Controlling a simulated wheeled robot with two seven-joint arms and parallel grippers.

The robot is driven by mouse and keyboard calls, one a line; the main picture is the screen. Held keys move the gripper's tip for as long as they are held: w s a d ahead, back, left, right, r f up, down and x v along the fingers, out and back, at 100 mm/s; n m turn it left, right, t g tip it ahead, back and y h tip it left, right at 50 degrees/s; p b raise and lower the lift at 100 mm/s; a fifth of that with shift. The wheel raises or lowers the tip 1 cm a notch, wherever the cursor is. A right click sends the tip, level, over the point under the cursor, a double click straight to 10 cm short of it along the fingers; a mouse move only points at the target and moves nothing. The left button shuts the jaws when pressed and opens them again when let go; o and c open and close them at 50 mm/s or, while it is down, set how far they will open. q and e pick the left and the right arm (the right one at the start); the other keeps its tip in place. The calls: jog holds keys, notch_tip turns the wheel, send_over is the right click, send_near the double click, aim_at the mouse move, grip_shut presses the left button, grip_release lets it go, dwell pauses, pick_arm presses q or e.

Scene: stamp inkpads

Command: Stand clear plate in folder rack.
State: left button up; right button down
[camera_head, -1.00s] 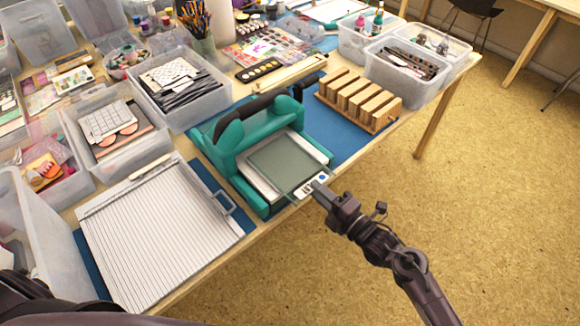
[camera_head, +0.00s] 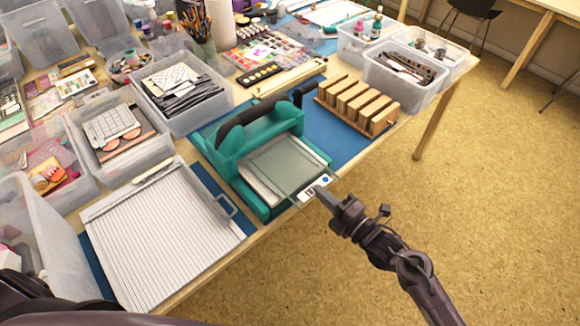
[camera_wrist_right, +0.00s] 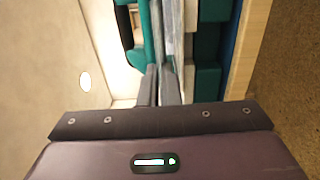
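The clear plate (camera_head: 285,164) lies flat on the white platform of the teal press machine (camera_head: 239,148), with a small white label at its front right corner. My right gripper (camera_head: 322,191) is at that labelled corner. In the right wrist view its fingers (camera_wrist_right: 160,85) are nearly together, with the thin plate edge (camera_wrist_right: 171,35) seen edge-on between them. The wooden folder rack (camera_head: 352,102), with several upright blocks and slots between them, stands behind and right of the machine. My left gripper is not in view.
A ridged white board (camera_head: 160,235) lies left of the machine. Clear bins (camera_head: 187,88) stand behind it, and another bin (camera_head: 404,71) stands beyond the rack. The table's front edge runs just below the machine. Open floor lies to the right.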

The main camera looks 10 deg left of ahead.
jog(key=s+d+r+p, duration=0.3)
jog(key=s+d+p, duration=0.2)
jog(key=d, duration=0.3)
jog(key=s+d+r+p, duration=0.4)
jog(key=s+d+p, duration=0.2)
jog(key=d, duration=0.2)
jog(key=shift+s, duration=0.35)
dwell(0.5)
jog(key=shift+d, duration=0.1)
